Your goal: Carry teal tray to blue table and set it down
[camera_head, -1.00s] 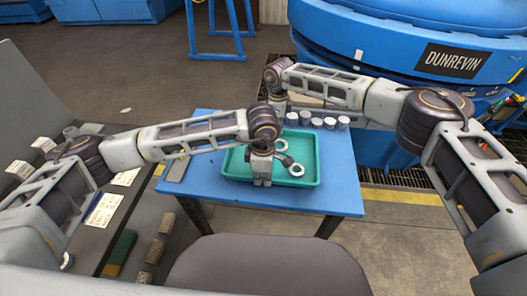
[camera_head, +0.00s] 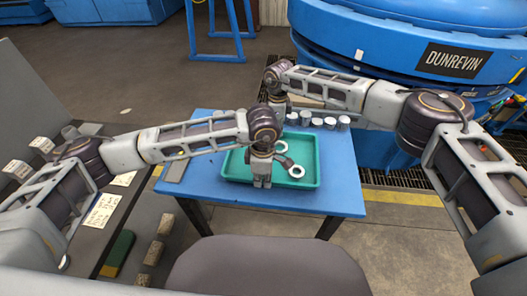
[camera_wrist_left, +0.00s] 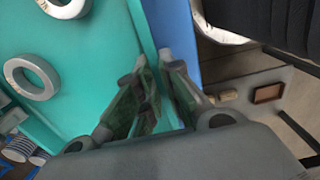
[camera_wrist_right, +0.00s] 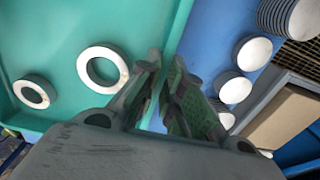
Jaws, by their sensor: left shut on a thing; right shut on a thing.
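The teal tray (camera_head: 235,168) is over the middle of the blue table (camera_head: 343,190). It looks level, and I cannot tell whether its underside touches the tabletop. White rings lie in it, one ring (camera_head: 297,172) near its right side. My left gripper (camera_head: 262,184) is shut on the tray's near rim; the left wrist view shows the tray wall between the fingers (camera_wrist_left: 160,75). My right gripper (camera_head: 280,118) is at the far rim, partly hidden by its wrist; the right wrist view shows its fingers (camera_wrist_right: 165,80) closed on the tray wall.
Several round, white-topped pieces (camera_head: 330,123) stand along the table's far edge. A flat grey object (camera_head: 176,170) lies at its left. A large blue furnace body (camera_head: 400,50) stands behind, to the right. A grey chair back (camera_head: 265,265) is in front.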

